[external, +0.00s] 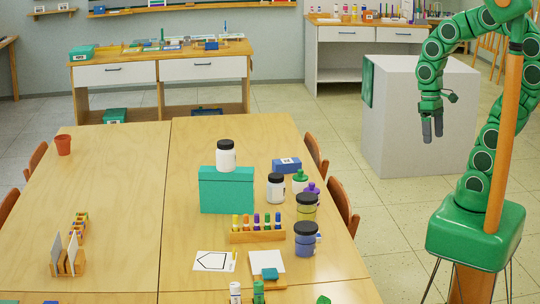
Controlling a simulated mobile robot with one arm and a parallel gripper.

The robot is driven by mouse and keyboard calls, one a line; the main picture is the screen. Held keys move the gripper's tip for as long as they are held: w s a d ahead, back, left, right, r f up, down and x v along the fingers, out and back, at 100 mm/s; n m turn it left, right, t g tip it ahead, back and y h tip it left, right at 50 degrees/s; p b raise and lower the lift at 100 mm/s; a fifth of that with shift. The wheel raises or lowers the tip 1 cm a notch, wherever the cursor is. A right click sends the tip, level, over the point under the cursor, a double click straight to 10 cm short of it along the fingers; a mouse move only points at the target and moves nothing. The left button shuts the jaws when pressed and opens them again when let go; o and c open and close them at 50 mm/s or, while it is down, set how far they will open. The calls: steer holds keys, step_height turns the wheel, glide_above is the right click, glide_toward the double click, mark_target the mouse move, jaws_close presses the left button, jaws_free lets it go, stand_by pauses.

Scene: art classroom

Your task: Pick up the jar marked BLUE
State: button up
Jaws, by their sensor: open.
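A jar with blue contents and a black lid (305,241) stands upright on the right part of the wooden table, near its right edge. Any lettering on it is too small to read. A jar with olive-yellow contents and a black lid (306,208) stands just behind it. A white jar with a black lid (276,188) stands farther back, and another white jar (225,157) stands on top of a teal box (227,190). My gripper (432,137) hangs in the air to the right of the table, fingers pointing down, open and empty, well away from the jars.
A wooden rack of coloured bottles (257,236) stands left of the blue jar. Small green-capped (299,181) and purple-capped bottles are behind the olive jar. Chairs (343,207) line the table's right edge. A grey block (415,125) stands behind my gripper. The table's left half is mostly clear.

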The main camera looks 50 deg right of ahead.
mark_target(301, 242)
steer(key=w+a+f+m+g+y, duration=0.1)
steer(key=w+a+f+m+y, duration=0.15)
steer(key=w+a, duration=0.4)
steer(key=w+a+f+m+g+y, duration=0.1)
steer(key=w+a+f+y, duration=0.25)
steer(key=a, duration=0.65)
steer(key=w+a+f+m+g+y, duration=0.15)
steer(key=w+a+y, duration=0.25)
steer(key=a, duration=0.5)
steer(key=w+a+f+m+t+y, duration=0.1)
steer(key=w+a+f+m+t, duration=0.15)
steer(key=w+f+m, duration=0.5)
steer(key=w+a+f+m+t+y, duration=0.2)
steer(key=w+a+f+m, duration=0.15)
steer(key=f, duration=0.65)
steer(key=shift+m, duration=0.4)
steer(key=shift+s+x, duration=0.2)
steer(key=shift+x, duration=1.1)
steer(key=shift+s+x, duration=0.2)
steer(key=shift+x, duration=1.05)
steer(key=shift+s+x, duration=0.2)
steer(key=shift+x, duration=1.1)
steer(key=shift+d+f, duration=0.15)
steer(key=c, duration=1.2)
steer(key=shift+c, duration=0.2)
steer(key=shift+r, duration=5)
